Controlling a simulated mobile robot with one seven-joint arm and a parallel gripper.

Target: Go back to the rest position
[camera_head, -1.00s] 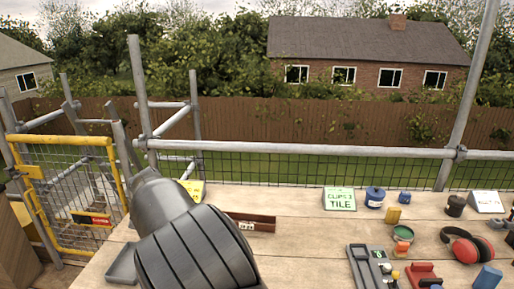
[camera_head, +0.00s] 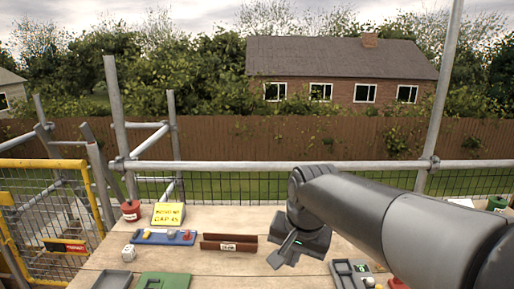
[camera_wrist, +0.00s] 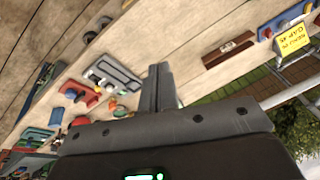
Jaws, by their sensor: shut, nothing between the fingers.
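My gripper (camera_head: 284,254) hangs over the wooden worktop in the head view, right of the brown trough. My dark grey arm reaches it from the right edge. In the wrist view the two fingers of my gripper (camera_wrist: 158,80) lie together, with nothing seen between them. The gripper looks clear of the items around it. My arm hides much of the right side of the worktop in the head view.
The worktop (camera_head: 205,265) holds a brown trough (camera_head: 228,243), a yellow sign (camera_head: 168,214), a red pot (camera_head: 130,210), a blue tray (camera_head: 163,238) and a green tray (camera_head: 163,282). A scaffold rail (camera_head: 270,166) runs behind. Red earmuffs (camera_wrist: 80,122) show in the wrist view.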

